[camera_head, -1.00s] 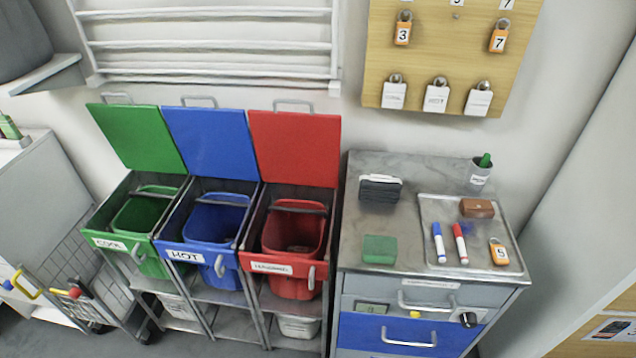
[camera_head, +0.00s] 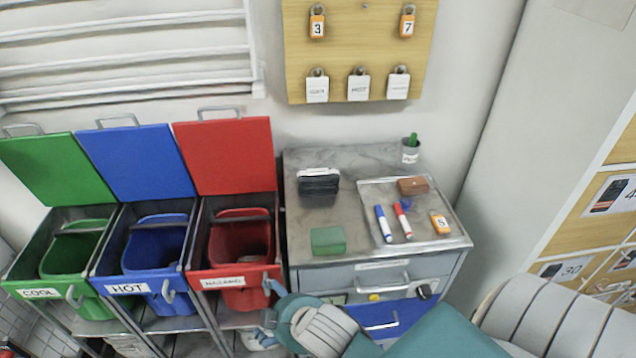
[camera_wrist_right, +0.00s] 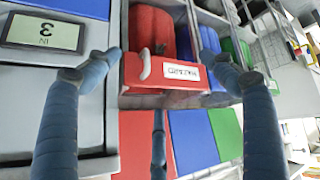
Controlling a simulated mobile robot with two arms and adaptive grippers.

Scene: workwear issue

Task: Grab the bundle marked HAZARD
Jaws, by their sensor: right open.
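The HAZARD label (camera_head: 222,282) is on the front of the red bin (camera_head: 243,298), the rightmost of three lidded bins. The bin stands with its red lid (camera_head: 224,155) raised, and something pale lies inside it. I cannot make out a separate bundle with that marking. My right gripper (camera_head: 268,312) is open and empty, just in front of the red bin at its lower right. In the right wrist view, the open fingers (camera_wrist_right: 157,65) frame the red front, with its pale handle (camera_wrist_right: 146,64) and upside-down label (camera_wrist_right: 181,73) between them. My left gripper is not in view.
The blue HOT bin (camera_head: 157,248) and green COOL bin (camera_head: 70,255) stand to the left. Right of the red bin is a drawer cabinet (camera_head: 300,225) with a green block (camera_head: 328,240) and a tray (camera_head: 385,236) on top.

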